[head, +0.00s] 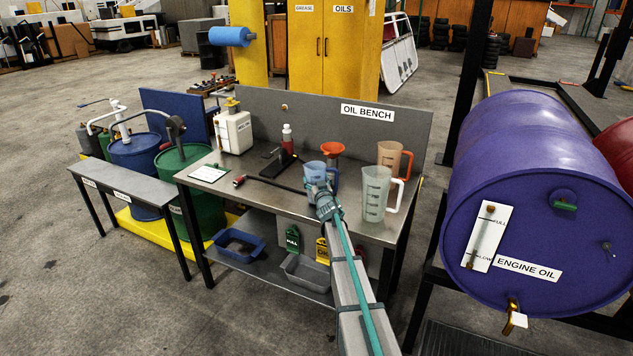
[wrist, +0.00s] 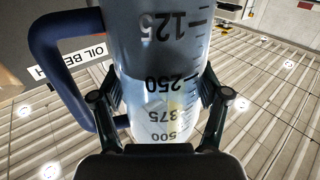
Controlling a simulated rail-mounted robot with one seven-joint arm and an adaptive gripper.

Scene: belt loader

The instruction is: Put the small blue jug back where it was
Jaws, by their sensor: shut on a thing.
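The small blue jug (head: 315,171) is at the middle of the oil bench (head: 225,183) in the head view, partly hidden by my arm. It has a clear bluish body with a scale and a dark blue handle. In the wrist view the jug (wrist: 160,50) fills the middle, its markings inverted, with the handle at the left. My gripper (head: 321,187) is shut around the jug's body, one finger on each side. The jug looks upright. I cannot tell whether its base touches the bench top.
A clear jug (head: 376,193) and an orange jug (head: 396,158) stand to the right. A white can (head: 233,131) stands at left. The purple engine oil drum (head: 540,190) is at far right.

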